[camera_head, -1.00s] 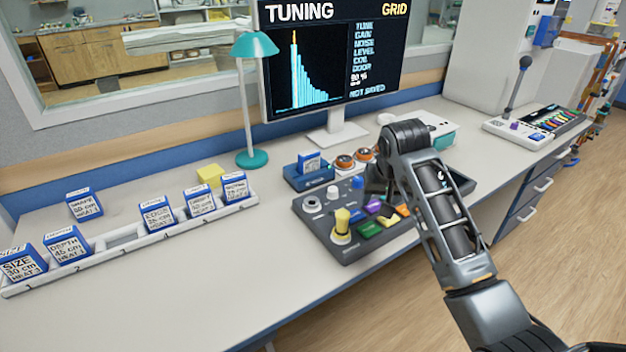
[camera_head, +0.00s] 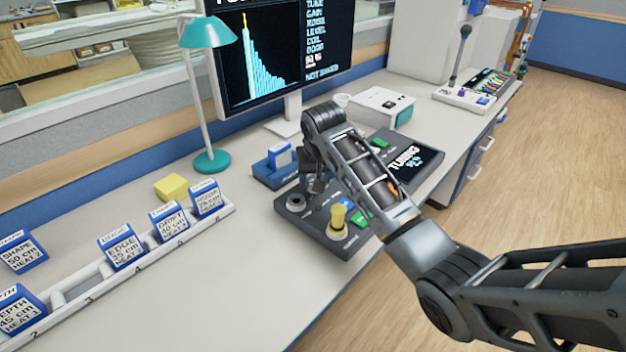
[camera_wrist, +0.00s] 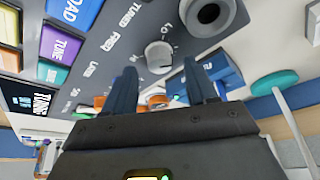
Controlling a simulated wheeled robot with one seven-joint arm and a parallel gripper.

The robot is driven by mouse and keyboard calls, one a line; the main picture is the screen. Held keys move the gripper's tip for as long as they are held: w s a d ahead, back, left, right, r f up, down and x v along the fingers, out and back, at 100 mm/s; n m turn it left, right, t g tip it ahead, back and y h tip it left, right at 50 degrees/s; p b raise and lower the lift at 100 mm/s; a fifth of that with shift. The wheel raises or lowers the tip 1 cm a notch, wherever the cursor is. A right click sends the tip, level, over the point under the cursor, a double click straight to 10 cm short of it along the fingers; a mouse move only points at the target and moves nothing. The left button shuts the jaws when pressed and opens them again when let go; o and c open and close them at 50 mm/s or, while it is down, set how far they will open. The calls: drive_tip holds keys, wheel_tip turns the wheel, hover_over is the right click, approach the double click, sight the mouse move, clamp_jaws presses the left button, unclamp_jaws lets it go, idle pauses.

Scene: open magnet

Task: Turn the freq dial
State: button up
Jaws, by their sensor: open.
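The control panel (camera_head: 322,228) lies on the desk, with coloured buttons, a yellow knob (camera_head: 338,218) and a dark round socket with a grey ring (camera_head: 296,202). In the wrist view a small pale grey dial (camera_wrist: 158,56) stands on the panel near lettering that looks like FREQ, with LO beside it. My gripper (camera_wrist: 160,68) is open, its two dark fingers either side of the dial in that view. Whether they touch it or how far above it they are I cannot tell. In the head view my gripper (camera_head: 314,184) is over the panel's back left part and hides the dial.
A blue holder with a card (camera_head: 279,157) stands just behind the panel. A teal lamp (camera_head: 211,161), a yellow block (camera_head: 171,187) and a rack of labelled blocks (camera_head: 85,290) are left. The monitor (camera_head: 270,60) reads NOT SAVED.

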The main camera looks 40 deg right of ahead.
drive_tip(key=shift+x, duration=1.15)
drive_tip(key=c, duration=1)
drive_tip(key=shift+r, duration=0.1)
drive_tip(key=shift+c, duration=0.3)
